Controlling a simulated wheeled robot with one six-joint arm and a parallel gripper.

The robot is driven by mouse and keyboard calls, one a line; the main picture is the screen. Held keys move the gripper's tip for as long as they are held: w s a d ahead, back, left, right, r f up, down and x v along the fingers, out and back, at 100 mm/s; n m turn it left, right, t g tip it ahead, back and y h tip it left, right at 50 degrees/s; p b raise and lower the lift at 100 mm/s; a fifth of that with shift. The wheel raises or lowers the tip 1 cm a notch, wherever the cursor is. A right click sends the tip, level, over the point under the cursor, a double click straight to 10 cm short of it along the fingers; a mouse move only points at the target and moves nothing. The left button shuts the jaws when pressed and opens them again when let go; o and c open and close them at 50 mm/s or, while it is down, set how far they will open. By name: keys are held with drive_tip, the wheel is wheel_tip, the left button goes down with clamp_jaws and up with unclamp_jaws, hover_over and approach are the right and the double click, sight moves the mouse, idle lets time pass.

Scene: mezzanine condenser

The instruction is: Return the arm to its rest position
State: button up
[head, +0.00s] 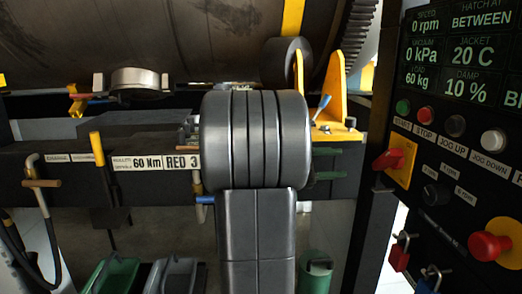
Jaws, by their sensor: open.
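My arm stands in the middle of the head view, with a thick grey ribbed joint and a grey link running down from it to the bottom edge. My gripper is not in view. The arm hides part of the dark machine frame (60,170) behind it. I cannot tell from this view whether the arm touches anything.
A control panel (455,130) with buttons, a red emergency knob (491,247) and padlocks stands close on the right. A large dark drum (150,40) with a roller (287,62) is above. Green (112,274) and grey (172,276) containers and a green cylinder (315,272) are below.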

sight(379, 160)
drive_tip(key=d, duration=0.4)
drive_tip(key=d+p, duration=0.1)
drive_tip(key=d, duration=0.4)
drive_tip(key=w+d+p, duration=0.1)
drive_tip(key=d, duration=0.3)
drive_tip(key=shift+d, duration=0.4)
drive_tip(key=m, duration=0.3)
drive_tip(key=shift+a+b, duration=0.15)
drive_tip(key=shift+b, duration=0.25)
drive_tip(key=shift+w+r+m, duration=0.1)
drive_tip(key=shift+r+m, duration=0.05)
drive_tip(key=shift+m, duration=0.85)
drive_tip(key=shift+r+m, duration=0.1)
drive_tip(key=shift+m, duration=0.9)
